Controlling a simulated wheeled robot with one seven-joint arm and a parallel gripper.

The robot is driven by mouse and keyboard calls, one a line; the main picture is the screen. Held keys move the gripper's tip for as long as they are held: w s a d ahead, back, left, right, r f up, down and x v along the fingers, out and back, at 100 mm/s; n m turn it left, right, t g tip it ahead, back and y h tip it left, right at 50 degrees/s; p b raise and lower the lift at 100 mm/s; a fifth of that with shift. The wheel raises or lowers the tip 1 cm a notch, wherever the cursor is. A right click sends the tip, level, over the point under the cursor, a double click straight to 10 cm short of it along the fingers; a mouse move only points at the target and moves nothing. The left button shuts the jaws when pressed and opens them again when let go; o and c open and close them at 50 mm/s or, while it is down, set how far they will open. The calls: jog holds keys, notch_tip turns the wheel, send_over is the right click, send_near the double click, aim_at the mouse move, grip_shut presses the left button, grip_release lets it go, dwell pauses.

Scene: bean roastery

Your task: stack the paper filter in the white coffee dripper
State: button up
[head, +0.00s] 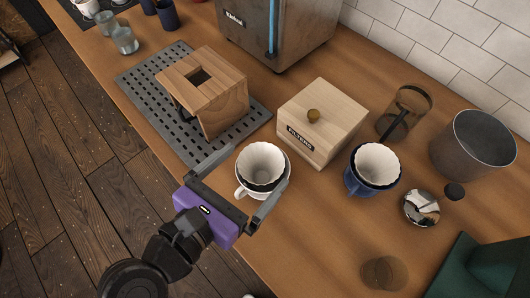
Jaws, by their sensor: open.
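The white coffee dripper (242,191) stands on the wooden counter at the middle of the head view, its handle at lower left. A white fluted paper filter (262,158) sits in its mouth, with a dark band showing between filter and dripper rim. I cannot tell how deep it is seated. My gripper (257,167) is open, one finger to the left and one to the lower right of the dripper and filter. Contact cannot be made out. A blue dripper (352,184) stands to the right, with another white fluted filter (377,161) in it.
A wooden box labelled filters (321,118) stands close behind the white dripper. A wooden stand (208,92) sits on a grey perforated mat (150,100) at left. A glass press (404,112), a metal canister (473,146) and a shiny round lid (421,207) are right. The front counter is mostly clear.

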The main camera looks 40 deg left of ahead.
jog(key=v, duration=0.4)
jog(key=shift+s+r, duration=0.15)
jog(key=shift+s, duration=0.2)
dwell(0.3)
